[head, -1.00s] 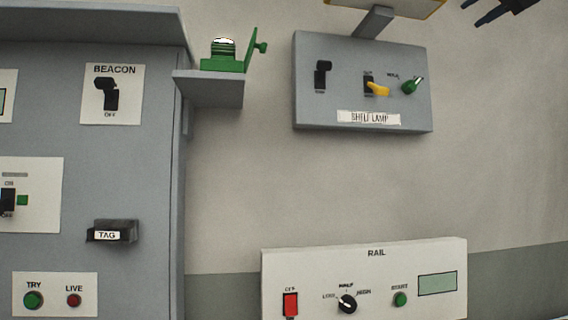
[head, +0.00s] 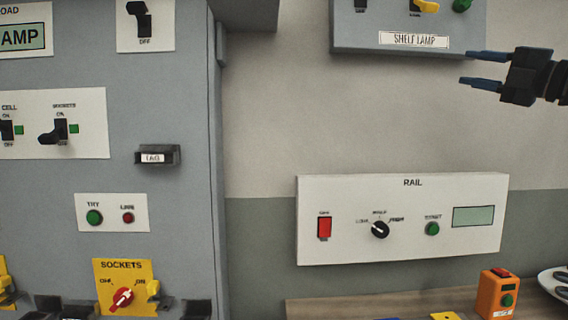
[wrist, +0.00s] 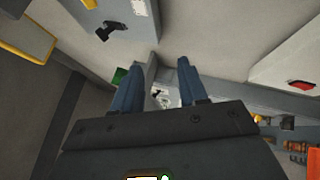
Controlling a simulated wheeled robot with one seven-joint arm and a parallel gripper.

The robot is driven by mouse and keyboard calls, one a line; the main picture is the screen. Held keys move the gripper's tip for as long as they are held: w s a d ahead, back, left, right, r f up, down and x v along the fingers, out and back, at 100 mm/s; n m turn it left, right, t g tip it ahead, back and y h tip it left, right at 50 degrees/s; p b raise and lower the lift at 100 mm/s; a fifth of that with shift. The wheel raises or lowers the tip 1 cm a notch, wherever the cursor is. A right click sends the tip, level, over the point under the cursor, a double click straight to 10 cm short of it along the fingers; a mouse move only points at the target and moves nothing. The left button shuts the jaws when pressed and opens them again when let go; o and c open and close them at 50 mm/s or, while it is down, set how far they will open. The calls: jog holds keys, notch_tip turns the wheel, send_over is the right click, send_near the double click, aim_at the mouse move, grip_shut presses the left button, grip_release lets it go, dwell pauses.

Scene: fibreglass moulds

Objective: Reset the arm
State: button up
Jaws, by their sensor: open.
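My gripper (head: 476,70) is at the upper right of the head view, with two blue fingers pointing left. The fingers are apart with nothing between them. It is in front of the wall, just below and right of the grey shelf lamp box (head: 410,44). In the wrist view the two blue fingers of my gripper (wrist: 157,88) are parallel with a gap between them, and nothing is held.
A grey cabinet (head: 180,90) with switches and a black tag holder (head: 158,156) fills the left. A white rail panel (head: 340,190) is on the wall. An orange button box (head: 496,294) stands on the wooden bench (head: 350,306). The wall between lamp box and rail panel is clear.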

jog(key=s+a+f+m+t+h+b, duration=0.1)
jog(key=s+a+f+m+t+h, duration=0.3)
jog(key=f, duration=1)
jog(key=s+a+f+m+t+h+b, duration=0.1)
jog(key=s+a+f+m, duration=0.7)
jog(key=f, duration=0.6)
jog(key=s+a+f+m+t+h+b, duration=0.3)
jog(key=s+f+m, duration=0.35)
jog(key=f, duration=0.75)
jog(key=s+a+f+m+g+h, duration=0.2)
jog(key=s+f+m+h, duration=0.15)
jog(key=s+f, duration=0.5)
jog(key=s+a+f+m+g+h, duration=0.2)
jog(key=s+f+m, duration=0.35)
jog(key=s, duration=0.55)
jog(key=s+f+g+b, duration=0.1)
jog(key=s+f+g, duration=0.1)
jog(key=s, duration=0.7)
jog(key=s+d+f+g+b, duration=0.1)
jog(key=s+g, duration=0.3)
jog(key=s, duration=0.6)
jog(key=shift+f+m, duration=0.45)
jog(key=shift+s+d+y, duration=0.1)
jog(key=shift+y, duration=0.15)
jog(key=shift+c, duration=0.2)
